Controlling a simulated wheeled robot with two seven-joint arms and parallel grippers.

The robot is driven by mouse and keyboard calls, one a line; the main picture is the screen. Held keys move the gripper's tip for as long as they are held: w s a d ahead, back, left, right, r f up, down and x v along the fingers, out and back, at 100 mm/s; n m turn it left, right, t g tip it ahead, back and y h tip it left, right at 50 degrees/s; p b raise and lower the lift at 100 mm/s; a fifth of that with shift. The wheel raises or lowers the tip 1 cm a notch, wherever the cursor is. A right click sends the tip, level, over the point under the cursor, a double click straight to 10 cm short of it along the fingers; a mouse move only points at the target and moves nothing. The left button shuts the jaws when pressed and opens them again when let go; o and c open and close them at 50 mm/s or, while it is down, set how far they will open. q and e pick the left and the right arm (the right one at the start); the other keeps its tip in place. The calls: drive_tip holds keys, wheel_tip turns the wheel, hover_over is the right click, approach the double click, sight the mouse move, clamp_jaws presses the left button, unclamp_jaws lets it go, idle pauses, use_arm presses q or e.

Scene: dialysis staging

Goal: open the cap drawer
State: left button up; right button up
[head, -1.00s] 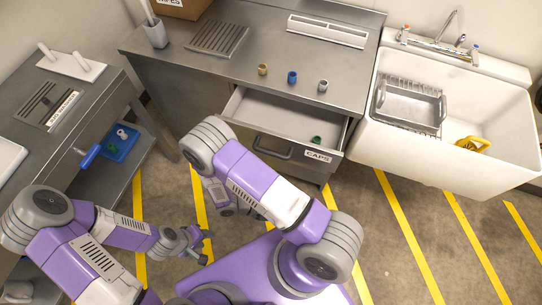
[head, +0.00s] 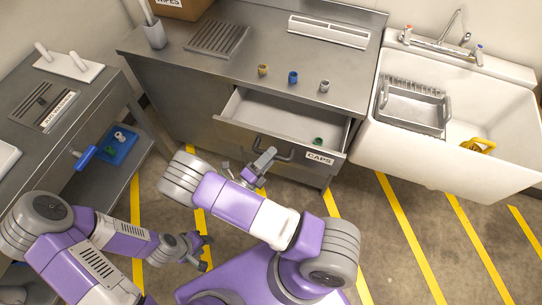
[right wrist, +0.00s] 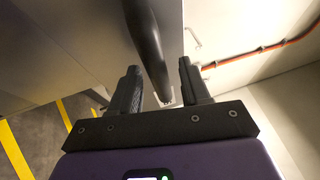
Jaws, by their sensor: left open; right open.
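The cap drawer (head: 232,134), with a "CAPS" label (head: 319,158), stands pulled out from under the steel counter. A green cap (head: 318,141) lies inside at its right. The drawer's dark bar handle (head: 284,154) is on its front. My right gripper (head: 263,163) is at the handle's left part, open. In the right wrist view the handle (right wrist: 148,45) runs between the spread fingers of this gripper (right wrist: 158,72); contact cannot be told. My left gripper (head: 204,251) is open and empty, low over the floor, well away from the drawer.
Yellow (head: 263,70), blue (head: 293,77) and grey (head: 324,86) caps stand on the counter (head: 215,75). A sink (head: 485,115) with a wire rack (head: 410,108) is right of the drawer. A side bench (head: 70,125) is at the left. Striped floor lies in front.

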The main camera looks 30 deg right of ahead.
drive_tip(key=shift+w+d, duration=0.1)
drive_tip(key=shift+d, duration=0.25)
drive_tip(key=shift+r, duration=0.1)
clamp_jaws()
